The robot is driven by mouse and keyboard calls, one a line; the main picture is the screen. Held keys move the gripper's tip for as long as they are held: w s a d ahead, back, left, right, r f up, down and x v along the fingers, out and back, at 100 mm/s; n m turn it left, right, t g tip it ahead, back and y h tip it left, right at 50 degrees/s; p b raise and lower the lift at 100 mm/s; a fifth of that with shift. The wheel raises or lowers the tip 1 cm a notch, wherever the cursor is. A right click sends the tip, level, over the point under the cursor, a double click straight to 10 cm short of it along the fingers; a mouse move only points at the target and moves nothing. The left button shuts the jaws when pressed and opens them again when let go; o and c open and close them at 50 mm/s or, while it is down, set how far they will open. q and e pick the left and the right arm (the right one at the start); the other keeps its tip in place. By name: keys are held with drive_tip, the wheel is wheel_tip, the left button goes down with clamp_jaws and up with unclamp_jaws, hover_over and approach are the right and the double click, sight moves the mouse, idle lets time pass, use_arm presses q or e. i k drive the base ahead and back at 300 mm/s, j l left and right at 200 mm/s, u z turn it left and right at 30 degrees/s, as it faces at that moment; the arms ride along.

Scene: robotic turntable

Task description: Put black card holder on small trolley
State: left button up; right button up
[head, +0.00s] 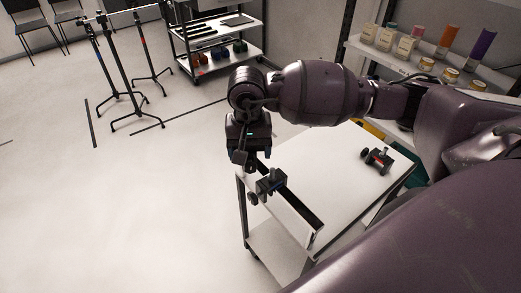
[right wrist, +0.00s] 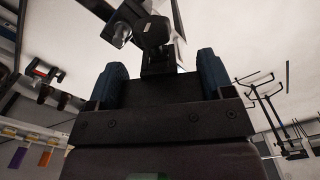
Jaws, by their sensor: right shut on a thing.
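My right gripper (head: 243,158) points down over the left edge of the white trolley (head: 335,165). It is shut on the black card holder (head: 270,183), a clamp-like piece with a round knob. In the right wrist view the black card holder (right wrist: 155,35) shows just beyond the blue fingertips of my right gripper (right wrist: 162,72). A long black-and-white panel (head: 296,219) runs from beside the holder along the trolley's front left edge. I cannot tell whether the holder is joined to it or touches the trolley. My left gripper is not in view.
A second small black device with a red part (head: 378,159) stands on the trolley's right side; the middle of the top is clear. A shelf of jars (head: 450,75) is at the back right. Black stands (head: 125,75) and another cart (head: 215,45) are farther back.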

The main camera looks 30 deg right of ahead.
sight(331, 138)
drive_tip(key=k+l+u, duration=0.15)
drive_tip(key=k+l, duration=0.45)
drive_tip(key=k, duration=0.15)
drive_tip(key=k+l+u, duration=0.1)
drive_tip(key=l, duration=0.25)
drive_tip(key=k+l, duration=0.15)
drive_tip(key=l, duration=0.2)
drive_tip(key=l+u, duration=0.2)
drive_tip(key=l, duration=0.5)
drive_tip(key=i+l, duration=0.1)
drive_tip(key=l, duration=0.25)
drive_tip(key=i+l+u, duration=0.1)
drive_tip(key=l, duration=0.2)
drive_tip(key=i+l+u, duration=0.1)
drive_tip(key=l, duration=0.25)
drive_tip(key=i, duration=0.05)
